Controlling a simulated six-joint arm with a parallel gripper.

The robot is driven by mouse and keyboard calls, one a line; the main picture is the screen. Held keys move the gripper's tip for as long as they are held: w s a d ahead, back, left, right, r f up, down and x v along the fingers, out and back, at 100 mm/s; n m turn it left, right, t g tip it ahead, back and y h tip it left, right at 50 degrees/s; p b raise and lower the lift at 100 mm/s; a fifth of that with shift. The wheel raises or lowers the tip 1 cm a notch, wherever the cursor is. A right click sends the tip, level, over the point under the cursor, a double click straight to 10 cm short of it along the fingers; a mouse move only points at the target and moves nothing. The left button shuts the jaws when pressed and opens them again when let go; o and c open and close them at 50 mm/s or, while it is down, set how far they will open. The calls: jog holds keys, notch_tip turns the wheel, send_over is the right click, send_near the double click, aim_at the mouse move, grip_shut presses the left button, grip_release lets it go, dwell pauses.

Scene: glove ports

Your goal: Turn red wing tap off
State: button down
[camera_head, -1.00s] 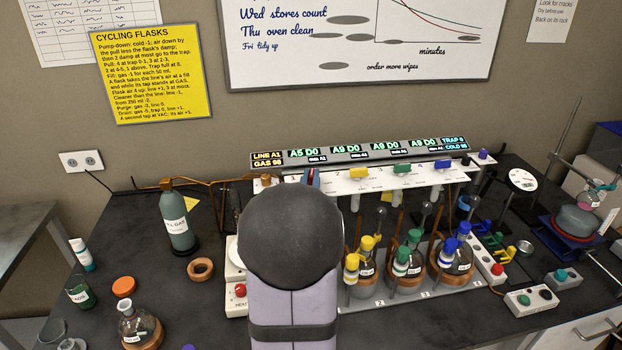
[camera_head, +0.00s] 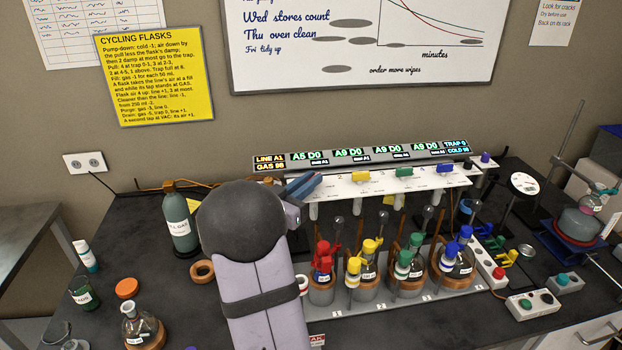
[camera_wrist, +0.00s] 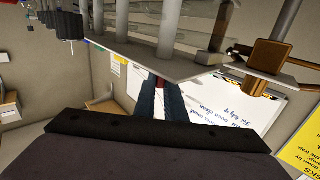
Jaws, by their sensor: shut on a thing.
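My gripper (camera_head: 305,184) has blue fingers and is at the left end of the white rail (camera_head: 335,190), where the first tap of the row sits. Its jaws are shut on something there. The red wing tap is hidden by the fingers in the head view, so its angle cannot be read.
Yellow (camera_head: 360,176), green (camera_head: 403,171) and blue (camera_head: 445,168) taps sit further right on the rail. A readout bar (camera_head: 370,154) stands behind. Below are several flasks, including a red-capped flask (camera_head: 321,290). A green gas bottle (camera_head: 179,220) stands left.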

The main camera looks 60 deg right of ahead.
jog(key=m+g, duration=0.1)
jog(key=m+g+p, duration=0.1)
jog(key=g, duration=0.1)
jog(key=m+g, duration=0.1)
jog(key=g, duration=0.1)
jog(key=shift+w+y, duration=0.4)
jog(key=shift+w+d+m+g+y+p, duration=0.15)
jog(key=shift+m+g+y+p, duration=0.45)
jog(key=shift+m+g, duration=0.9)
jog(key=shift+g, duration=0.5)
jog(key=shift+r, duration=0.1)
jog(key=c, duration=1.8)
grip_release()
jog(key=shift+w+a+f+b, duration=0.2)
jog(key=shift+w+a+b, duration=0.05)
jog(key=shift+a+b, duration=0.2)
jog(key=shift+r+b+v, duration=0.1)
jog(key=shift+b+v, duration=0.5)
jog(key=shift+v, duration=0.95)
jog(key=shift+r+b+v, duration=0.15)
jog(key=shift+b+v, duration=0.45)
jog(key=shift+v, duration=0.95)
